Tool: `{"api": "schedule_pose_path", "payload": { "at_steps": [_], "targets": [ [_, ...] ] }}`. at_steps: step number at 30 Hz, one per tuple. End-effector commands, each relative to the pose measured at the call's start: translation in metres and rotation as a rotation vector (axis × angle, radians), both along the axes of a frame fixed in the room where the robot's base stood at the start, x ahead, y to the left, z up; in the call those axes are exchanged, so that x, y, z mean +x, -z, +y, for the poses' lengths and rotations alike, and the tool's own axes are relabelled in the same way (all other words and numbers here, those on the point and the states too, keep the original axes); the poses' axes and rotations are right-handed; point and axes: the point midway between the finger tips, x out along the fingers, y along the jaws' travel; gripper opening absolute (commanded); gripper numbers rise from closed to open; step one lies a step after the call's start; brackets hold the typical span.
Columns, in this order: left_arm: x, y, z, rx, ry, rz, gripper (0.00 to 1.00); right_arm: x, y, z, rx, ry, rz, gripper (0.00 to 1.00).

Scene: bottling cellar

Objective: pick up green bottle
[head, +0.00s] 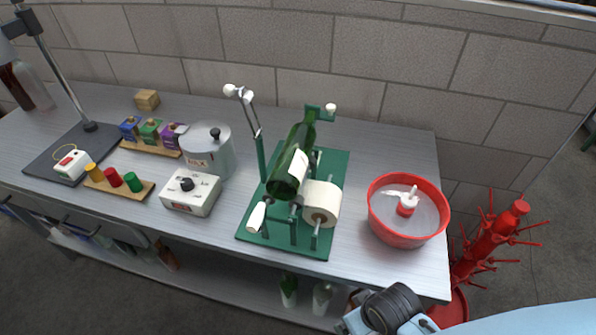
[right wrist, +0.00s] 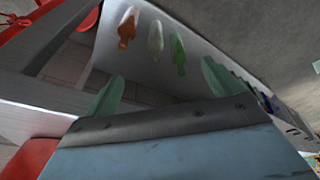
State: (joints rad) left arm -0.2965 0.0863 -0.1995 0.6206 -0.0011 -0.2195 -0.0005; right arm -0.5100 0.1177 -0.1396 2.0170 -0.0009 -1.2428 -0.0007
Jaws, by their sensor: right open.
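One green bottle (head: 291,166) with a pale label lies tilted on the green labelling stand on the bench. Another green bottle (head: 288,289) stands on the lower shelf under the bench, partly cut off by the bench edge. The shelf bottle also shows in the right wrist view (right wrist: 178,53), appearing upside down beside a clear bottle and a brown one. My right gripper (right wrist: 163,86) is open, its two pale green fingers wide apart with nothing between them. It is low by the front right of the bench, apart from the bottles. My left gripper is not in view.
A clear bottle (head: 322,298) stands next to the green one on the shelf. The green stand (head: 262,232) holds a label roll (head: 321,203). A red basin (head: 382,230) sits at the bench's right end. A spiky red bottle tree (head: 490,238) stands on the floor beyond it.

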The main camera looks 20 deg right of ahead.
Motion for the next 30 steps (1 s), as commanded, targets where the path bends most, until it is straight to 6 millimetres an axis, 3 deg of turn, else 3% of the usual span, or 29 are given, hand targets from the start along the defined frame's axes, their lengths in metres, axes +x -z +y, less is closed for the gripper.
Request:
{"api": "schedule_pose_path", "payload": {
  "at_steps": [1,4,6,14,21,30],
  "targets": [
    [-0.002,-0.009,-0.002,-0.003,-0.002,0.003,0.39,0.001,-0.025,0.0,0.002,0.002,-0.009,0.91],
    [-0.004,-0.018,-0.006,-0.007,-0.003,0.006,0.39,0.003,-0.062,0.0,0.006,0.008,-0.029,0.91],
    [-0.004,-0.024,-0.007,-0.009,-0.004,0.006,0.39,0.019,-0.087,-0.001,0.027,0.049,-0.094,0.91],
    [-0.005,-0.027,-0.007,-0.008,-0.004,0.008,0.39,0.095,-0.122,-0.001,0.25,0.277,-0.359,0.91],
    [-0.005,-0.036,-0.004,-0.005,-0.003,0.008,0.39,0.159,-0.184,-0.001,0.667,0.511,-0.505,0.91],
    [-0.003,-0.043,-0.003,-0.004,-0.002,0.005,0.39,0.193,-0.244,-0.01,1.102,0.715,-0.426,0.91]
  ]
}}
